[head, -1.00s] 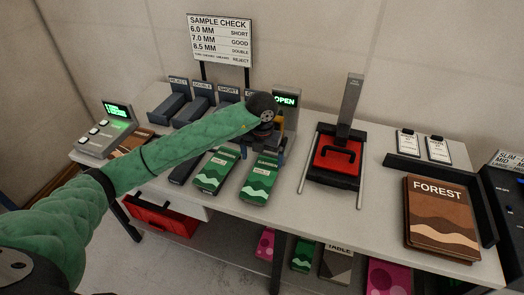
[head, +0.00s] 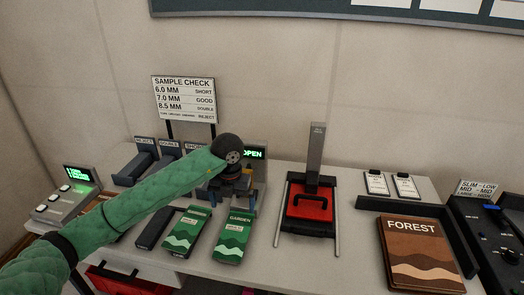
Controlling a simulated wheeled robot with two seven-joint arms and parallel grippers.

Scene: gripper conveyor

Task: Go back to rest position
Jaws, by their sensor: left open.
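My left arm comes in from the left in a green sleeve and reaches across the table. My left gripper (head: 232,187) is at its end, pointing down in front of the device with the lit OPEN display (head: 253,153). Its jaws are open, partly hidden by the wrist, and I see nothing held in them. Two green packets, one marked GARDEN (head: 234,238) and another to its left (head: 187,232), lie on the table just in front of the gripper. My right gripper is not in view.
A red press (head: 310,206) with an upright column stands right of the gripper. A brown FOREST pack (head: 420,255) lies at the right near a dark control box (head: 492,235). Labelled dark bins (head: 135,170) and the SAMPLE CHECK sign (head: 184,99) stand behind the arm. A keypad unit (head: 66,200) sits at the left.

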